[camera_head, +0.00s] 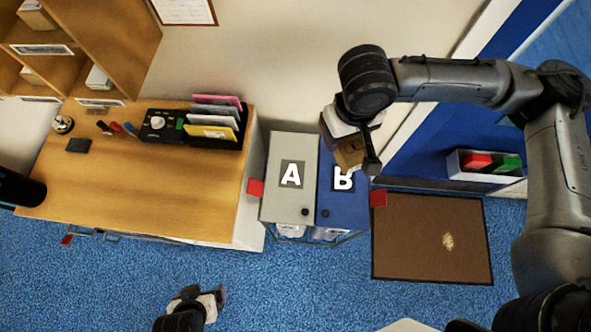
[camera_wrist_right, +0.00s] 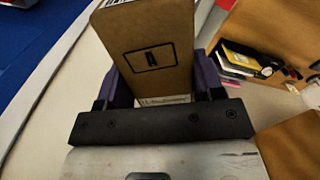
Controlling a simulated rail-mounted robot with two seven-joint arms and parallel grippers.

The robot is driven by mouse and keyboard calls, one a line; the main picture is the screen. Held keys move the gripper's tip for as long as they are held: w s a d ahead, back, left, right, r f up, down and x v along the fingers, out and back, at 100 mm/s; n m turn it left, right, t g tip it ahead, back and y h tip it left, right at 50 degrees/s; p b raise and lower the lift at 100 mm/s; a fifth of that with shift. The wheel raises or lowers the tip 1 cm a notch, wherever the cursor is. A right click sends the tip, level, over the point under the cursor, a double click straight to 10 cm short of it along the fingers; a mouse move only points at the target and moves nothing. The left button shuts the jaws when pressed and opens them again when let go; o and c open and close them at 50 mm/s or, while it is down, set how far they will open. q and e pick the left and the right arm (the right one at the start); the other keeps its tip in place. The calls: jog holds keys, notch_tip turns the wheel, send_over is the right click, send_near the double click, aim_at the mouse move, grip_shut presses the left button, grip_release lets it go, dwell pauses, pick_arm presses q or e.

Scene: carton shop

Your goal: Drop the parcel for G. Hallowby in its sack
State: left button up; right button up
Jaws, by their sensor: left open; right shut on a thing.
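My right gripper (camera_head: 352,143) is shut on a brown carton parcel (camera_head: 348,155), held above the blue lid marked B. In the right wrist view the parcel (camera_wrist_right: 150,50) sits between the purple fingers of the gripper (camera_wrist_right: 161,84). The grey lid marked A (camera_head: 281,205) and the blue lid marked B (camera_head: 341,208) lie side by side, both apparently closed. Pale sacks (camera_head: 291,231) show only slightly below them. My left gripper (camera_head: 205,294) is open and empty over the carpet.
A wooden desk (camera_head: 150,200) with a file rack (camera_head: 213,120) stands left of the lids. Red tabs (camera_head: 256,188) flank the lids. A brown mat (camera_head: 430,235) and a tray (camera_head: 485,165) with red and green things are at right. Carpet in front is clear.

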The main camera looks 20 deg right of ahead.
jog(key=shift+s+f, duration=0.15)
jog(key=shift+f, duration=0.25)
jog(key=s+a+f+n+b, duration=0.1)
jog(key=s+a+f+b, duration=0.15)
jog(key=a+f, duration=0.75)
jog(key=w+d+f+m+b, duration=0.2)
jog(key=w+f+m+b, duration=0.4)
jog(key=w+f, duration=0.3)
jog(key=shift+w+d+f+b, duration=0.15)
jog(key=shift+w+d+b, duration=0.35)
jog(key=shift+w, duration=0.95)
jog(key=shift+a, duration=0.1)
